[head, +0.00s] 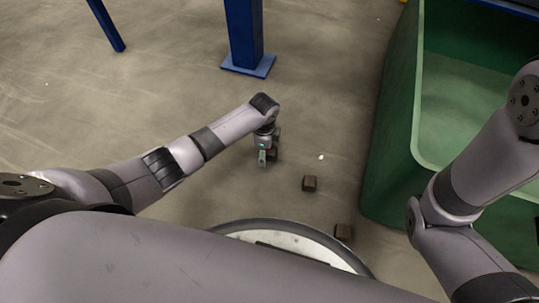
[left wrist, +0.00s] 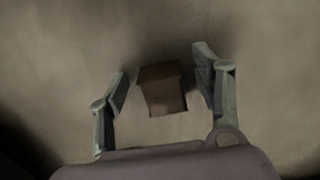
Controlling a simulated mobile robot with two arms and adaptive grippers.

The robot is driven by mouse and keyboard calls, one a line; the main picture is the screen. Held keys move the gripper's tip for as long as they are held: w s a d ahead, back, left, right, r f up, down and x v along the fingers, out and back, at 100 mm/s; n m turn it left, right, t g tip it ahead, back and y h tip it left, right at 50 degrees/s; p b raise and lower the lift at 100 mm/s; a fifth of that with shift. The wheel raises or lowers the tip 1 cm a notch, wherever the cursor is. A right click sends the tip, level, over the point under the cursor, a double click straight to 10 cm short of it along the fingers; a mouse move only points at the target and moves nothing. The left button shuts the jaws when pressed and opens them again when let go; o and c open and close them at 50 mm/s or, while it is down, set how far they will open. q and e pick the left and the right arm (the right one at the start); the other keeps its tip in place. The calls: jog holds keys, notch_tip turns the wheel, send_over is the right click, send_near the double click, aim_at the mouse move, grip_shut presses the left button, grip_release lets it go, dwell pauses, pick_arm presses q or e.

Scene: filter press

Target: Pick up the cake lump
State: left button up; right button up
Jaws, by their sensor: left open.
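A dark brown, block-shaped cake lump (left wrist: 163,90) lies on the floor between the spread fingers of my left gripper (left wrist: 161,82) in the left wrist view. Bare gaps show on both sides of it, wider on the left, so the fingers look apart from it. In the head view my left gripper (head: 268,154) points down close to the floor, and the lump there is mostly hidden by it. The left gripper is open. My right arm shows at the right of the head view, but its gripper is out of the picture.
Two more brown lumps lie on the floor, one right of the gripper (head: 309,183) and one nearer my base (head: 343,231). A small white bit (head: 320,157) lies nearby. A green bin (head: 391,125) stands on the right. A blue post (head: 245,40) stands behind. Floor on the left is clear.

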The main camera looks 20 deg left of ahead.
pick_arm(q)
jog(key=c, duration=1.3)
jog(key=shift+r, duration=0.1)
